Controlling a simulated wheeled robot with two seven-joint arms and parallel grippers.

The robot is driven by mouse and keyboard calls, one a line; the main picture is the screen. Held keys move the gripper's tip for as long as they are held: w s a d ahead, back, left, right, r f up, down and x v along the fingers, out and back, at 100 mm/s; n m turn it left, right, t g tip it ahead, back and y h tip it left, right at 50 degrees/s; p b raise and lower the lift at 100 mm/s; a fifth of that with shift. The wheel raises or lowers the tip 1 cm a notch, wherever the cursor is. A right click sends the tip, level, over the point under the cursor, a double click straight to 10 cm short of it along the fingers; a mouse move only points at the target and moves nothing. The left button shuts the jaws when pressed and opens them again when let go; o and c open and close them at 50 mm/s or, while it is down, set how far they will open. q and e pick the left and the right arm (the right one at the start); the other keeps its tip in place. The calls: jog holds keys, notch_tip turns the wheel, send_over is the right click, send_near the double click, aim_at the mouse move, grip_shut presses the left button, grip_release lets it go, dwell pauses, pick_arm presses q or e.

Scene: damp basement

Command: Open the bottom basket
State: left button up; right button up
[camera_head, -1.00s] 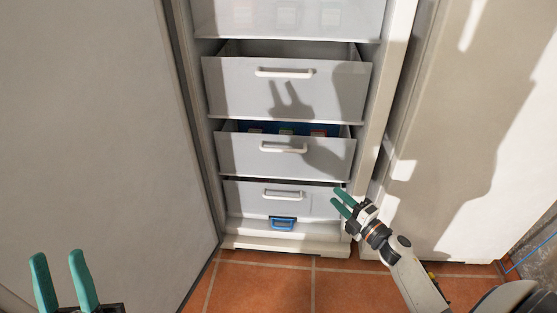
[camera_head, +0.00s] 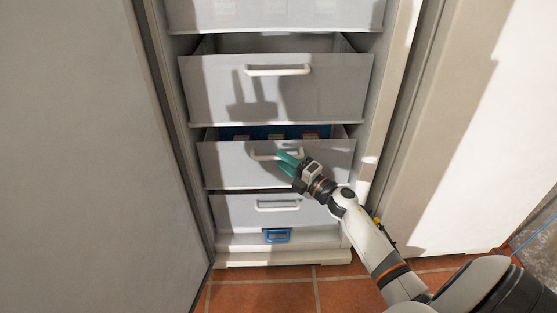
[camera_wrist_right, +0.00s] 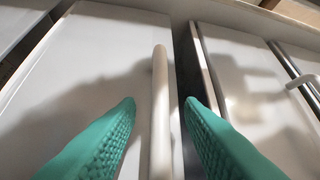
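The bottom basket (camera_head: 232,211) is a pale grey front with a white bar handle (camera_head: 278,206). It looks pushed in, with its top edge under the overhanging middle basket. The middle basket (camera_head: 225,165) sticks out a little, and its white handle (camera_head: 262,156) is partly hidden by my right gripper (camera_head: 284,160). The green fingers are open. In the right wrist view my right gripper (camera_wrist_right: 160,110) has a white handle (camera_wrist_right: 160,100) between its spread fingers, not clamped; it appears to be the middle basket's. My left gripper is not in view.
The upper basket (camera_head: 215,90) also sticks out. A blue item (camera_head: 277,236) sits below the bottom basket's front. A grey panel (camera_head: 70,150) stands at left and a pale door (camera_head: 465,130) at right. Tiled floor (camera_head: 260,298) is clear in front.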

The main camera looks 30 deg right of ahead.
jog(key=shift+x, duration=1.35)
grip_shut()
